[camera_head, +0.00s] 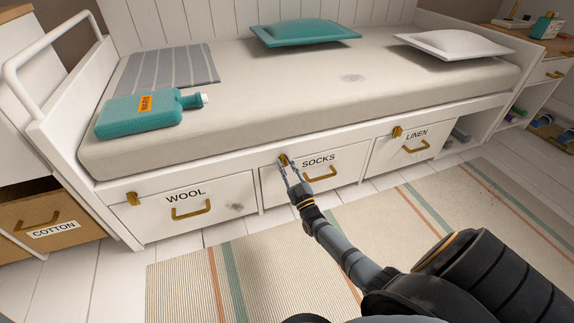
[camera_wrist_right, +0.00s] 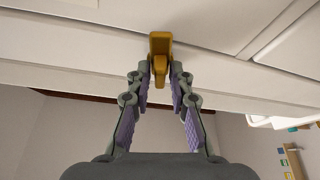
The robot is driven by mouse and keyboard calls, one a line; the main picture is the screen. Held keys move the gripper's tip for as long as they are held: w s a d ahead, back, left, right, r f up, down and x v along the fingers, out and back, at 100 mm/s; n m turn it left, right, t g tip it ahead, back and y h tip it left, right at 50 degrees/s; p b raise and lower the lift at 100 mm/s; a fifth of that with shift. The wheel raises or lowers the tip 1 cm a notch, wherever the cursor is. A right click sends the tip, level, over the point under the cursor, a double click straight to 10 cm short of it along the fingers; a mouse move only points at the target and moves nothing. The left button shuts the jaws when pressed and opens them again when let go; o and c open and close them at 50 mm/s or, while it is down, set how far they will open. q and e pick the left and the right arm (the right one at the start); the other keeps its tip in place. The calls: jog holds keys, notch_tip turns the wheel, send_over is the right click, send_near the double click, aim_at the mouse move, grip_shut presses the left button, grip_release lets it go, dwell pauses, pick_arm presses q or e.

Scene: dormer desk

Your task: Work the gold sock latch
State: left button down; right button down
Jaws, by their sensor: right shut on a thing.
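The gold sock latch (camera_head: 284,158) sits at the top left of the drawer labelled SOCKS (camera_head: 335,171), under the bed. My right gripper (camera_head: 288,167) reaches up to it from the front. In the right wrist view the gold latch (camera_wrist_right: 160,58) is at the top middle, its lower tab between the fingertips of my right gripper (camera_wrist_right: 160,80). The fingers are shut on the tab. The SOCKS drawer looks closed, and its gold handle (camera_head: 322,175) is partly behind the gripper. My left gripper is not in view.
The WOOL drawer (camera_head: 150,220) and LINEN drawer (camera_head: 385,155) flank it, each with its own gold latch. A COTTON drawer (camera_head: 90,224) stands at the far left. A teal bottle (camera_head: 135,115) lies on the bed. A striped rug (camera_head: 240,275) covers the floor in front.

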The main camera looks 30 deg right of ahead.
jog(key=shift+m+h, duration=0.9)
jog(key=shift+m, duration=1.4)
jog(key=c, duration=1.4)
grip_release()
jog(key=v, duration=1.2)
jog(key=shift+a, duration=0.2)
